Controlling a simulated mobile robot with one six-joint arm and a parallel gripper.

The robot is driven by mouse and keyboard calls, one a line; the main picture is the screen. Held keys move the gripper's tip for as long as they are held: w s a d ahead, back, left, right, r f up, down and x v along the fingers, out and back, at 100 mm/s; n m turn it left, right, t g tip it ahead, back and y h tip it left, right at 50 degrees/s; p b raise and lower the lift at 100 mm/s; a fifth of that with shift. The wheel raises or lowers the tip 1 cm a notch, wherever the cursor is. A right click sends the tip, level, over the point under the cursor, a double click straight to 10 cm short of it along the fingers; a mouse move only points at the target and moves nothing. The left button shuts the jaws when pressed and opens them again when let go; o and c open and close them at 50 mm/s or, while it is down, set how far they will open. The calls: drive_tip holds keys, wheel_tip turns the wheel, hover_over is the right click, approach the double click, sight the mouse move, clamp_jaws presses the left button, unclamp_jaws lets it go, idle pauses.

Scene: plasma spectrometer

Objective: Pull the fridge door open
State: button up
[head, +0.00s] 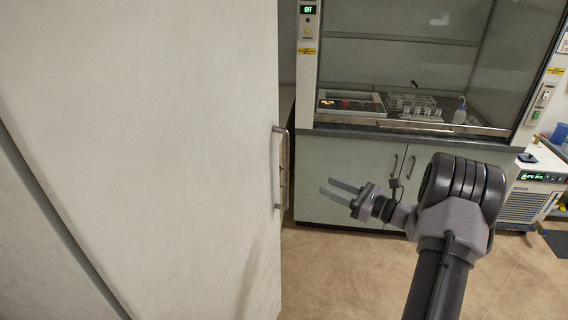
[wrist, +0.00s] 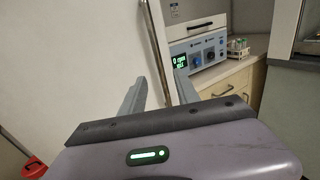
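The fridge door (head: 150,130) is a large pale panel filling the left of the head view. Its upright metal bar handle (head: 281,168) is near the door's right edge. My gripper (head: 327,186) is open and empty, to the right of the handle, with its fingers pointing left toward it and a gap between. In the wrist view the two grey fingers (wrist: 159,92) are spread apart. The handle bar (wrist: 156,45) shows between and beyond them, beside the pale door (wrist: 80,60). I cannot tell whether the door is ajar.
A fume hood (head: 400,60) over cabinets (head: 345,170) stands behind my gripper. A chiller unit (head: 535,190) is at the far right. The wrist view shows a bench instrument with a green display (wrist: 195,50) and a drawer unit (wrist: 235,90). The floor (head: 340,275) in front is clear.

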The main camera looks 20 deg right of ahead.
drive_tip(key=b+x, duration=0.2)
drive_tip(key=x, duration=1.3)
drive_tip(key=shift+w+a, duration=0.2)
drive_tip(key=shift+a, duration=0.25)
drive_tip(key=shift+f, duration=0.1)
drive_tip(key=shift+c, duration=0.5)
clamp_jaws()
